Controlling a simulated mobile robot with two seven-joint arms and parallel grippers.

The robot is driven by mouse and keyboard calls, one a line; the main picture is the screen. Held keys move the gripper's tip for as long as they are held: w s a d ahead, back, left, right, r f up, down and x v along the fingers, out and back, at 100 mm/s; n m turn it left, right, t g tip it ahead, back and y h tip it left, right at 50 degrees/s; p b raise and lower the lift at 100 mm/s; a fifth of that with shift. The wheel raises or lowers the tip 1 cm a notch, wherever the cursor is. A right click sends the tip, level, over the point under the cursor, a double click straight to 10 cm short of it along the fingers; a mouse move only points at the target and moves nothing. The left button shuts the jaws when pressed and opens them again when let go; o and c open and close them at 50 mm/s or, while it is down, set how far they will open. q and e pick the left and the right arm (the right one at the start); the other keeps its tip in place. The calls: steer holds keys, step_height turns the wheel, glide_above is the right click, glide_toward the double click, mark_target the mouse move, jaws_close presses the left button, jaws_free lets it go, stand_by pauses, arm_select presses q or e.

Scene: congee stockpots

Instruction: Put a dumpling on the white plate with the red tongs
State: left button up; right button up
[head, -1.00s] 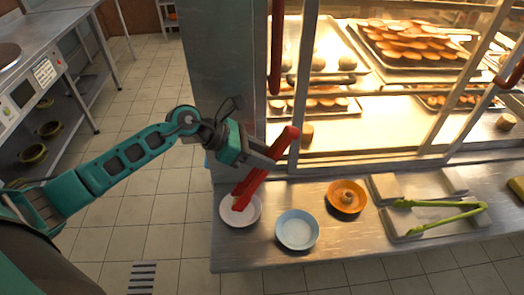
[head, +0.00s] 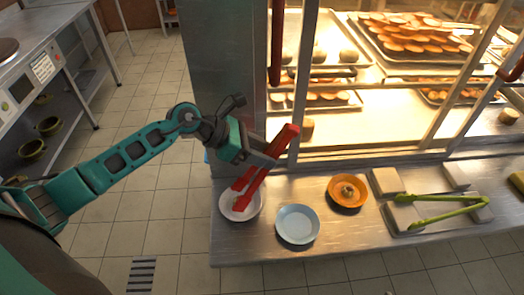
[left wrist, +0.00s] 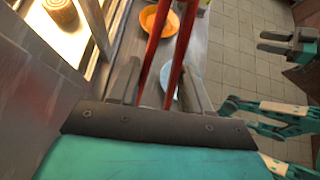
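My left gripper (head: 262,158) is shut on the red tongs (head: 268,158), which slant down to the left with their two arms apart. Their tips are at the white plate (head: 256,210), at the counter's left end. A small tan shape (head: 238,204) shows at the tips over this plate; it is partly hidden, so I cannot tell if the tongs touch it. A dumpling (head: 348,191) sits on an orange plate (head: 347,204). In the left wrist view the tongs (left wrist: 158,40) run up between the fingers, and my right gripper (left wrist: 272,41) is empty with its fingers apart.
A pale blue plate (head: 297,224) stands between the white and orange plates. Green tongs (head: 440,210) lie on a tray with pale blocks (head: 386,181) at the right. A glass display case (head: 400,110) with food trays rises behind the counter (head: 330,252). A pillar (head: 225,80) stands left of it.

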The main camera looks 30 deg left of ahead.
arm_select(q)
steer(key=shift+r, duration=0.15)
step_height(320, 180, up, 10)
steer(key=p, duration=0.7)
steer(key=shift+c, duration=0.2)
